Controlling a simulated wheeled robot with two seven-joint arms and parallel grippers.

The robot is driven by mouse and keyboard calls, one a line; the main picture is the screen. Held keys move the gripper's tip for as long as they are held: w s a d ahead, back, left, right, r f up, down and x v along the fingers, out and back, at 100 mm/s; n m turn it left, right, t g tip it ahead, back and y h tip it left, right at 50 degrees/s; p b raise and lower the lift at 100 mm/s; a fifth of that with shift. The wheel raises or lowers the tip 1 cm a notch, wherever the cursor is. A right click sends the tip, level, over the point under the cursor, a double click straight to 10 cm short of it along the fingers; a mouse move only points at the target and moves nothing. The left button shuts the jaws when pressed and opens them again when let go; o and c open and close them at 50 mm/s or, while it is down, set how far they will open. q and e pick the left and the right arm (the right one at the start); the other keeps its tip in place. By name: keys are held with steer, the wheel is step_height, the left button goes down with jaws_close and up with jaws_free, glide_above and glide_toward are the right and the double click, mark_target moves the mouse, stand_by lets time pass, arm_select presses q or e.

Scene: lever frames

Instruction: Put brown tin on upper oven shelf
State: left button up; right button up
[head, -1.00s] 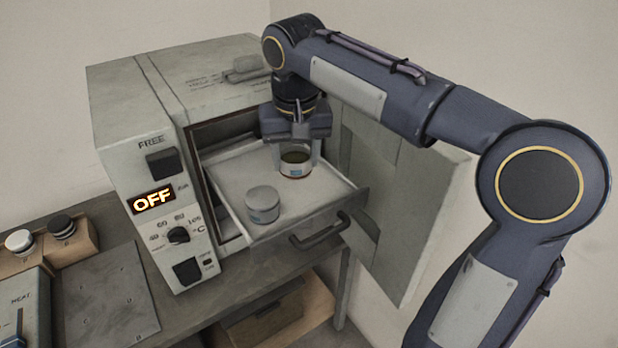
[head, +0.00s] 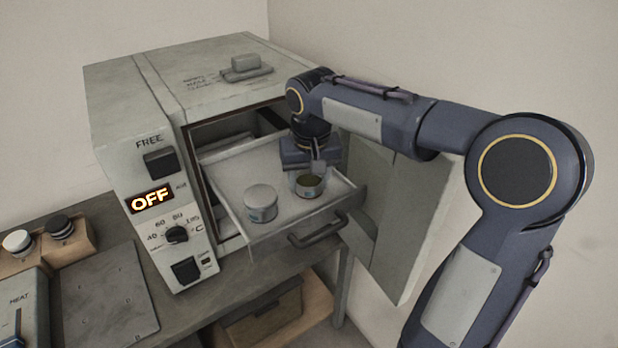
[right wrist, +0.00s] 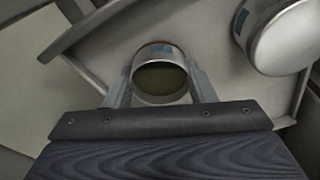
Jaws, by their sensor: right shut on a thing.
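The brown tin (head: 310,187) is a small metal tin with a dark olive-brown inside or top and a blue label. My right gripper (head: 308,176) is shut on it from the far side, over the front right part of the pulled-out oven shelf (head: 237,180). In the right wrist view the tin (right wrist: 160,80) sits upright between the two fingers. I cannot tell whether its base touches the shelf. A pale, lidded tin (head: 261,204) stands on the shelf to its left and also shows in the right wrist view (right wrist: 285,40). My left gripper is not in view.
The oven (head: 130,90) reads OFF. Its door (head: 385,215) stands open on the right. The shelf handle (head: 318,232) sticks out in front. A grey block (head: 246,66) lies on the oven top. A wooden box (head: 262,312) is below the bench.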

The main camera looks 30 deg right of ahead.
mark_target(311, 189)
steer(key=shift+f, duration=0.2)
steer(key=o, duration=1)
step_height(311, 189, up, 12)
steer(key=s, duration=0.2)
steer(key=shift+a+r+p, duration=0.15)
steer(key=shift+a+p, duration=0.15)
steer(key=shift+p, duration=0.1)
steer(key=s+a+f+n+t+y, duration=0.1)
steer(key=s+a+f+t+y, duration=0.1)
steer(key=s+f, duration=0.6)
steer(key=s+a+f+t+y, duration=0.1)
steer(key=s+a+f, duration=0.3)
steer(key=s+f, duration=0.5)
steer(key=s+y, duration=0.1)
steer(key=s, duration=0.2)
steer(key=shift+a+n+t, duration=0.4)
steer(key=shift+r, duration=0.1)
